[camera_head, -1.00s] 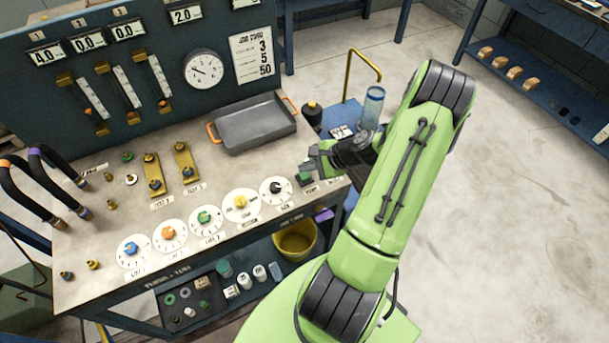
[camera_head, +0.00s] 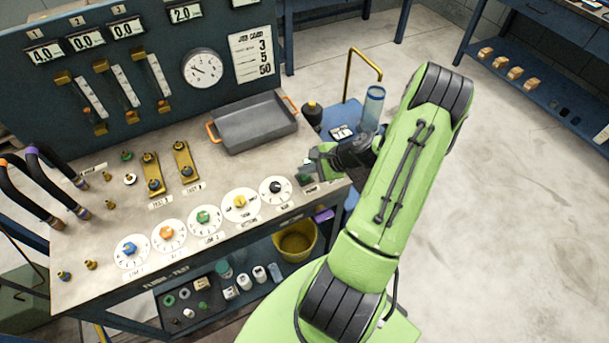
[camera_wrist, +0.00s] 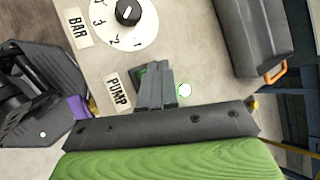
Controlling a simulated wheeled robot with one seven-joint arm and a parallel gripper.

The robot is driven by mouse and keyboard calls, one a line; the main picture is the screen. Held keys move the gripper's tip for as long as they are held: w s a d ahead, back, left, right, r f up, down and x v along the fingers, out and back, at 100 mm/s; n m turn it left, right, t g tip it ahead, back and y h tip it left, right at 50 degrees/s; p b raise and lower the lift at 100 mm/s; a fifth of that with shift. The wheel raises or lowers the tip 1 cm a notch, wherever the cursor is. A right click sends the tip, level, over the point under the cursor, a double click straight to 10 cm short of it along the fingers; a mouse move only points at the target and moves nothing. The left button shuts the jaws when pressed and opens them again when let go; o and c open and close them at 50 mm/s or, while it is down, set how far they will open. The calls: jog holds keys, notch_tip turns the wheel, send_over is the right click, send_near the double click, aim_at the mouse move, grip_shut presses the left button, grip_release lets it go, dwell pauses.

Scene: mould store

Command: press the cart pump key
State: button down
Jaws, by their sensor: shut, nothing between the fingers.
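The pump key is a small dark-green key (camera_wrist: 142,76) beside the white "PUMP" label (camera_wrist: 117,93) in the wrist view, partly hidden behind my fingers. In the head view the key (camera_head: 305,178) sits at the right end of the bench front, by the black-knobbed BAR dial (camera_head: 275,189). My gripper (camera_wrist: 154,72) is shut and empty, its fingertips over the key. I cannot tell whether they touch it or whether it is pressed down. A small lit green-white lamp (camera_wrist: 184,90) shows beside the fingers.
A grey tray with orange handles (camera_head: 254,125) lies behind the key on the bench (camera_head: 90,255). To the right stands a blue cart (camera_head: 340,118) with a clear cylinder (camera_head: 373,104) and a brass rail. Several dials line the bench front. The floor at right is clear.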

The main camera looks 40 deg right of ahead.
aim_at(307, 176)
jog(key=shift+f, duration=0.3)
jog(key=shift+r, duration=0.15)
jog(key=shift+r+p, duration=0.65)
jog(key=shift+r, duration=0.15)
notch_tip(307, 176, up, 6)
jog(key=p, duration=0.5)
